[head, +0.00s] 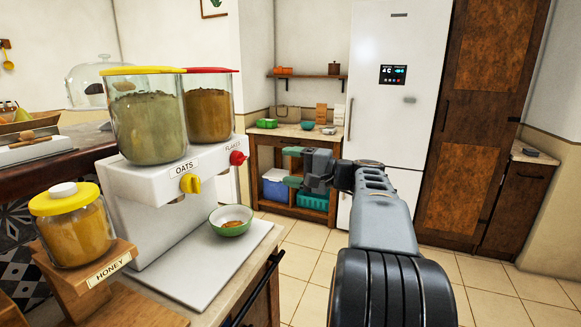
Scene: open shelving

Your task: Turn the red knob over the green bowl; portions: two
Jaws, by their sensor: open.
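A white dispenser (160,218) stands on the counter at the left with two clear bins. The red knob (237,158) is on its front under the FLAKES label, below the red-lidded bin (209,112). The green bowl (244,229) stands on the dispenser's base tray below the red knob, with a little brown food (232,224) in it. My gripper (290,166) is open and empty, to the right of the red knob in the picture and apart from it. The knob's exact turn is hard to tell.
A yellow knob (190,184) under the OATS label sits left of the red one. A honey jar (75,232) stands on a wooden stand in front. A fridge (394,95) and low shelving (266,165) stand behind. Tiled floor (480,285) at right is clear.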

